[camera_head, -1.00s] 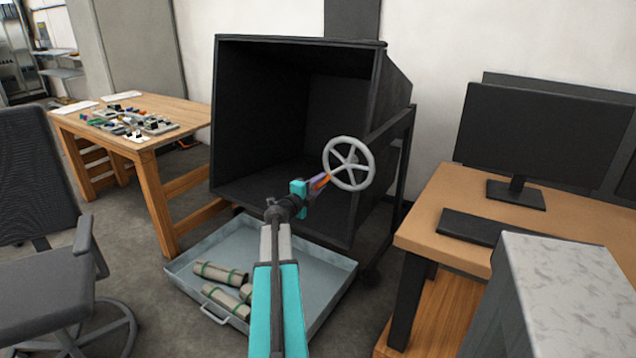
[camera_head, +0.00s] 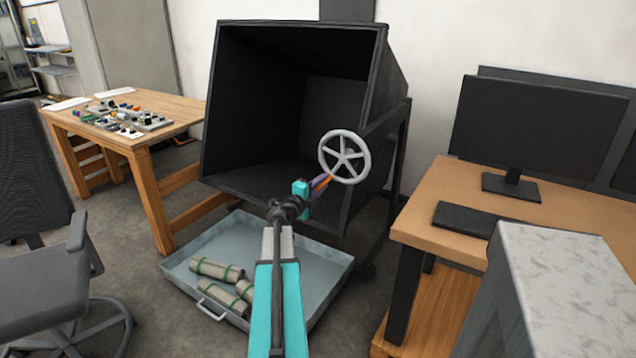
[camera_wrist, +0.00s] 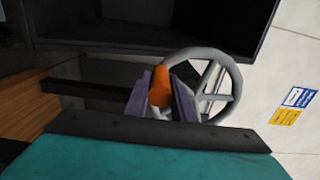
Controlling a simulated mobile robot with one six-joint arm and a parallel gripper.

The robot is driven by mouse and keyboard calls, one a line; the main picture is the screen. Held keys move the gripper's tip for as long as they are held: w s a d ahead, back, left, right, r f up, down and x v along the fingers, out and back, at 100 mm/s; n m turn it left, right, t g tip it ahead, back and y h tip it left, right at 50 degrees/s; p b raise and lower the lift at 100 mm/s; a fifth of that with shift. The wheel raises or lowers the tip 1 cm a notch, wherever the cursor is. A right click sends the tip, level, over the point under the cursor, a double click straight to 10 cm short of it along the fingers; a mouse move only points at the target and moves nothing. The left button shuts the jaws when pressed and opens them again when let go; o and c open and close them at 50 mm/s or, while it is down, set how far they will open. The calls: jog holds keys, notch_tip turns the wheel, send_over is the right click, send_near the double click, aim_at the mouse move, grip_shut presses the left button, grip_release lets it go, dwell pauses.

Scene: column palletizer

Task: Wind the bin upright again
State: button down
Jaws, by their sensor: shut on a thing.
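The large black bin (camera_head: 345,110) is tilted on its stand, its open mouth facing left and toward me. A grey spoked handwheel (camera_head: 345,157) sits on the bin's right side, and it also shows in the wrist view (camera_wrist: 234,92). My gripper (camera_head: 318,185) is at the wheel's lower left rim. In the wrist view my gripper (camera_wrist: 162,95) has its purple fingers shut around an orange handle (camera_wrist: 160,86) on the wheel. The bin's inside looks empty, though its lower part is partly hidden by my arm.
A grey metal tray (camera_head: 320,262) with several green-banded rolls (camera_head: 216,270) lies on the floor below the bin. A wooden table (camera_head: 165,128) with small parts stands left, an office chair (camera_head: 40,245) nearer. A desk (camera_head: 465,195) with a monitor (camera_head: 535,135) stands right.

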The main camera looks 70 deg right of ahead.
jog(key=shift+s, duration=0.45)
jog(key=shift+s+a+f+b, duration=0.15)
jog(key=shift+s+a+f, duration=0.05)
jog(key=shift+s, duration=0.4)
jog(key=shift+s+a+f+b, duration=0.15)
jog(key=shift+s, duration=0.45)
jog(key=shift+s+a, duration=0.15)
jog(key=shift+s, duration=0.5)
jog(key=shift+s+a, duration=0.15)
jog(key=shift+s, duration=0.45)
jog(key=shift+w+r, duration=0.1)
